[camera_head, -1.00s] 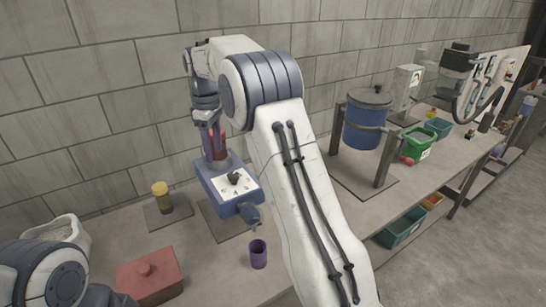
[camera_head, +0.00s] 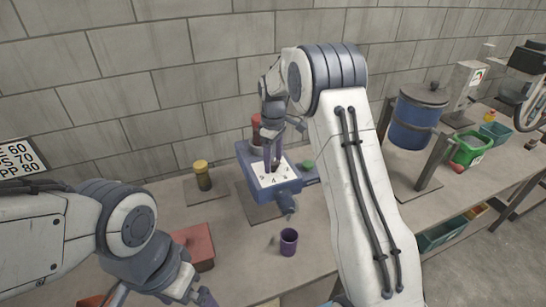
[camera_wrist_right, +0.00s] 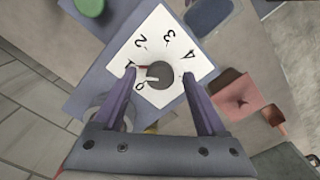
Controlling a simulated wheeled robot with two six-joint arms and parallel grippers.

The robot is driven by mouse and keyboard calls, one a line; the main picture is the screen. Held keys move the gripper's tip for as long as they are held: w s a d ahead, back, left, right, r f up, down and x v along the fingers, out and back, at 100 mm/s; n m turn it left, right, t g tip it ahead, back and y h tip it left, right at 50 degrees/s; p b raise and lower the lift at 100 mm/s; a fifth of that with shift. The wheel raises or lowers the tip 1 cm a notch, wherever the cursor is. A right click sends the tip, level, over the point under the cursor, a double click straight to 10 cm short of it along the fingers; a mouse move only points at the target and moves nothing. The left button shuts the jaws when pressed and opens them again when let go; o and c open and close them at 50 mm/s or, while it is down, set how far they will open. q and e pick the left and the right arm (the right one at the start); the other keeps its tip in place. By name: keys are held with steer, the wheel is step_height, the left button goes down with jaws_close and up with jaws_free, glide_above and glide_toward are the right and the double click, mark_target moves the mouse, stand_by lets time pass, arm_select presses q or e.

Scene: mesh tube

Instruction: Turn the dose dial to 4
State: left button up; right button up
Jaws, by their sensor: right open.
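The dose dial is a dark round knob (camera_wrist_right: 160,75) on a white plate (camera_wrist_right: 155,30) numbered 0 to 4. The plate (camera_head: 267,181) sits on the blue dispenser (camera_head: 289,187) in the head view. The knob's pale pointer faces left in the right wrist view, near 0 and 1; which is closer is hard to tell. My right gripper (camera_wrist_right: 160,76) is open, with one finger on each side of the knob and gaps visible. In the head view it (camera_head: 271,158) points down over the plate. My left gripper (camera_head: 203,297) is at the bottom edge, partly cut off.
A purple cup (camera_head: 289,242) stands in front of the dispenser's spout. A green button (camera_head: 308,165) is at the dispenser's right. A yellow-capped jar (camera_head: 203,176) and a red lidded box (camera_head: 197,249) are to the left. A blue tank (camera_head: 412,122) stands to the right.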

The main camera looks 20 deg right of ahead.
jaws_close()
